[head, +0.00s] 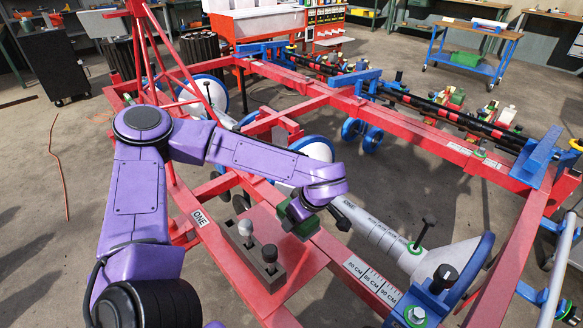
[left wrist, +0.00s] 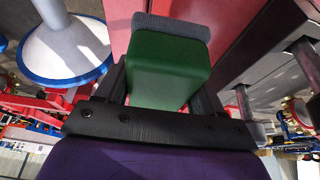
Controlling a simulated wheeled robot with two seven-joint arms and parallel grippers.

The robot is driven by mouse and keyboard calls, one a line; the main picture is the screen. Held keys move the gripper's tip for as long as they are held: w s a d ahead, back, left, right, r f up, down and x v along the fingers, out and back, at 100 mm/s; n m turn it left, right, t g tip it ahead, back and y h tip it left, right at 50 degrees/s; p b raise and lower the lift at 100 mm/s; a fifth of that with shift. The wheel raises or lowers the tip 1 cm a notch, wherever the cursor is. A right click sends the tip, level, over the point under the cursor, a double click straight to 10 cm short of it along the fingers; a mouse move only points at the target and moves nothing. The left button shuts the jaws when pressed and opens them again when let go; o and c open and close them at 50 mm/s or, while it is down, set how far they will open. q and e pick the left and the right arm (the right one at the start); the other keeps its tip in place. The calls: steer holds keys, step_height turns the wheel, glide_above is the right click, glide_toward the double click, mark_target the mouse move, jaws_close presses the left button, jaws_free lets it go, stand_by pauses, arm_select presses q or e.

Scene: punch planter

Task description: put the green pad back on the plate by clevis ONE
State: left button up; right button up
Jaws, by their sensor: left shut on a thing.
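My left gripper (head: 312,206) is shut on the green pad (head: 296,222), which hangs below the fingers over the red plate (head: 262,221) on the red frame. In the left wrist view, the green pad (left wrist: 168,65) sits between the two dark fingers, with a grey strip (left wrist: 170,27) at its far end. I cannot tell whether the pad touches the plate. The clevis itself is not clearly made out. My right gripper is not in view.
A grey tube (head: 375,232) with printed marks runs to the right of the gripper. A ruler strip (head: 372,283) lies on the front beam.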

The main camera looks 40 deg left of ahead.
mark_target(288, 238)
arm_select(q)
steer(key=f, duration=0.1)
steer(key=s+f, duration=0.1)
steer(key=s+a+f, duration=0.1)
steer(key=shift+f+b, duration=0.35)
steer(key=shift+b, duration=0.05)
steer(key=shift+f+p, duration=0.6)
steer(key=shift+f, duration=0.2)
steer(key=shift+f, duration=0.4)
steer(key=o, duration=1)
